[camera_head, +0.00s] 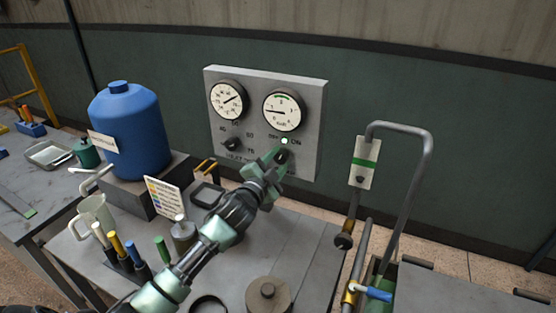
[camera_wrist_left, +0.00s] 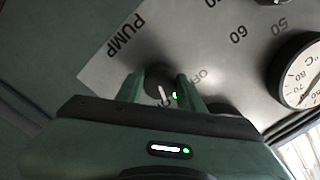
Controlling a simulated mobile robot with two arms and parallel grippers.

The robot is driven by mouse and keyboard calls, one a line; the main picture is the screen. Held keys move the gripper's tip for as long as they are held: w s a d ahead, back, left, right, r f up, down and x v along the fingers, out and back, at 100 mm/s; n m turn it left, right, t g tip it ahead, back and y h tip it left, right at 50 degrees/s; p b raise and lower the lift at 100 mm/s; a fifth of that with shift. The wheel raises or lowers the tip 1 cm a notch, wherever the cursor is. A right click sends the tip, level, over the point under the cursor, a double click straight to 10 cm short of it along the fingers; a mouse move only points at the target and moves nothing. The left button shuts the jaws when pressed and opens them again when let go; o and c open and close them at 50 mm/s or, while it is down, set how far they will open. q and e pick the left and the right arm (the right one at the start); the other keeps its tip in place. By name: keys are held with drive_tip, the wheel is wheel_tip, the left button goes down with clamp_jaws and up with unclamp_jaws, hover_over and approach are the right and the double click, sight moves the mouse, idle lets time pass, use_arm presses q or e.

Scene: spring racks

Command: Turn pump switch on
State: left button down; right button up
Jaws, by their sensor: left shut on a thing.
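The grey control panel (camera_head: 243,110) stands upright behind the bench, with two round gauges and two dark knobs below them. The pump switch (camera_head: 283,156) is the dark knob at the lower right, mostly hidden by my gripper. My left gripper (camera_head: 273,160) reaches up to the panel and is shut on the switch. In the left wrist view the switch (camera_wrist_left: 158,79) sits between the two green fingers, beside the printed words PUMP and OFF. My right gripper is in neither view.
Left of the panel a blue tank (camera_head: 130,128) stands on a dark block, with a small sign (camera_head: 164,197) in front. The second knob (camera_head: 232,145) is left of the switch. A bent grey pipe (camera_head: 421,180) rises at the right. Marker-like tools stand near my forearm.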

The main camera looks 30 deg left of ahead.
use_arm(q)
drive_tip(key=shift+m, duration=0.7)
drive_tip(key=c, duration=0.9)
unclamp_jaws()
drive_tip(key=shift+w, duration=0.1)
drive_tip(key=shift+s+f, duration=0.15)
drive_tip(key=shift+s, duration=0.5)
drive_tip(key=s+b, duration=0.2)
drive_tip(key=s, duration=0.4)
drive_tip(key=shift+s+d, duration=0.25)
drive_tip(key=shift+s, duration=0.05)
